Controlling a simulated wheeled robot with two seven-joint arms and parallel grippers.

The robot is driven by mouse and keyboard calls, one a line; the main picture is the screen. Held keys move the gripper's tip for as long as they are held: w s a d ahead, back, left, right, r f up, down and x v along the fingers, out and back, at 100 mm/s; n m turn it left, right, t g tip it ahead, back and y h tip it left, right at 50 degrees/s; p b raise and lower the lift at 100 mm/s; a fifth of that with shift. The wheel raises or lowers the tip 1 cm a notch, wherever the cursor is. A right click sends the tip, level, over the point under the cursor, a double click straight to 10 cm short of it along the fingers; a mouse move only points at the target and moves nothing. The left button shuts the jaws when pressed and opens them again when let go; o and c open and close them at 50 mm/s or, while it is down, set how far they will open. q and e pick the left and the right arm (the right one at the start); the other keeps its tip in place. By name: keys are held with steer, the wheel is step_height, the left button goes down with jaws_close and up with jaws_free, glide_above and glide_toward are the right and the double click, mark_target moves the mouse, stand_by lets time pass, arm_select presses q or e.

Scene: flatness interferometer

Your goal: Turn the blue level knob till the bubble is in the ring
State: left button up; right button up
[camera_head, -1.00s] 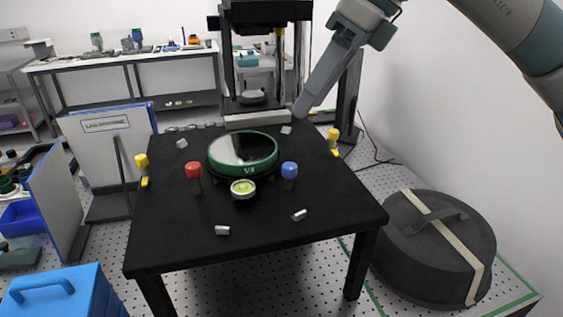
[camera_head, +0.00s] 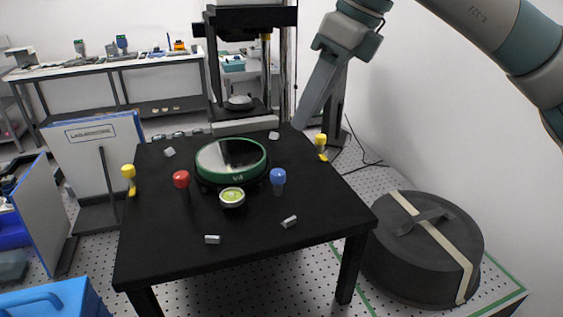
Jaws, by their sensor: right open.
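The blue level knob (camera_head: 278,177) stands upright on the black table, right of the round bubble level (camera_head: 232,196). The level has a yellow-green face; the bubble's place against its ring is too small to tell. A red knob (camera_head: 182,180) stands left of the level. The green-rimmed round mirror plate (camera_head: 232,174) sits behind the level. My right gripper (camera_head: 304,122) is open and empty, reaching down from the upper right above the table's back right part, apart from the blue knob. My left gripper is not in view.
Yellow knobs stand at the table's left (camera_head: 129,175) and right (camera_head: 321,142) edges. Small metal blocks lie on the black table (camera_head: 250,232). A black frame (camera_head: 212,70) stands behind. A dark round case (camera_head: 425,250) is on the floor at right.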

mark_target(278, 172)
steer(key=p+x, duration=0.5)
steer(key=x, duration=0.9)
steer(key=shift+a+f, duration=0.1)
steer(key=shift+f, duration=0.15)
steer(key=shift+w, duration=0.1)
steer(key=c, duration=1.1)
